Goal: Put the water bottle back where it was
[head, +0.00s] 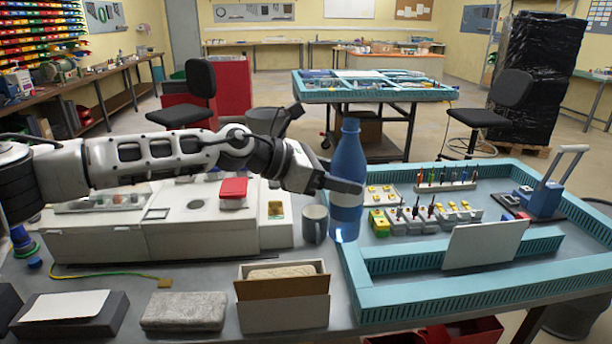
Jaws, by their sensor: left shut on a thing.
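The water bottle (348,165) is blue with a pale band around its lower half. It is upright in the middle of the head view. My left gripper (345,188), at the end of the arm from the left, is shut on the bottle's lower half. The bottle's base shows in front of the edge of the teal-walled tray, just right of the grey mug. I cannot tell whether the base touches anything. My right gripper is not in view.
A grey mug (315,224) stands close to the bottle's left. The teal-walled tray (465,298) with tools and small parts fills the right. An open cardboard box (284,315) and a grey block (184,311) lie in front. A white machine (190,235) is under my left arm.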

